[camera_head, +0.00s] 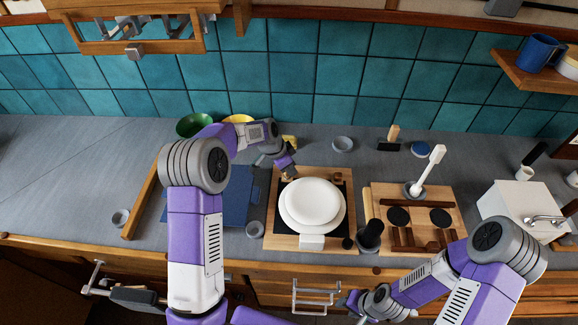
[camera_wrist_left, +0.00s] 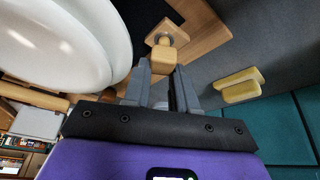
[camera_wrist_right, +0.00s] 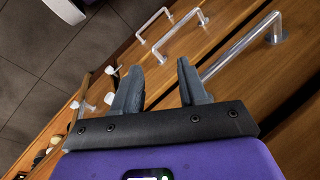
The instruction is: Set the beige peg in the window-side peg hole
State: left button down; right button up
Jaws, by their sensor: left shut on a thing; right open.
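My left gripper (camera_head: 288,174) is at the back left corner of a wooden board (camera_head: 275,240) on the counter. In the left wrist view its fingers (camera_wrist_left: 162,84) are shut on the beige peg (camera_wrist_left: 162,60). Just beyond the peg's end is a round grey-rimmed spot (camera_wrist_left: 167,39) on the board's wooden corner, which looks like the peg hole. The peg partly covers it, and I cannot tell whether the peg is in it or above it. My right gripper (camera_head: 348,301), in front of the counter, is open and empty; its fingers (camera_wrist_right: 155,88) also show in the right wrist view.
White plates (camera_head: 312,204) are stacked on the board, close beside the left gripper. A yellow sponge (camera_wrist_left: 240,86) lies behind it. A blue mat (camera_head: 236,205) is to the left, and a wooden stove-like board (camera_head: 450,218) to the right. Drawer handles (camera_wrist_right: 240,48) are near my right gripper.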

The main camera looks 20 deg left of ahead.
pick_arm(q)
jog(key=shift+f+b, duration=0.75)
jog(key=shift+f, duration=0.1)
jog(key=c, duration=1.2)
grip_release()
jog(key=shift+s, duration=0.1)
jog(key=shift+c, duration=0.2)
jog(key=o, duration=0.4)
jog(key=shift+r, duration=0.15)
jog(key=p+v, duration=0.1)
jog(key=v, duration=0.2)
jog(key=p+v, duration=0.1)
jog(key=v, duration=0.3)
jog(key=w+d+p+v, duration=0.1)
jog(key=v, duration=0.3)
jog(key=shift+r, duration=0.3)
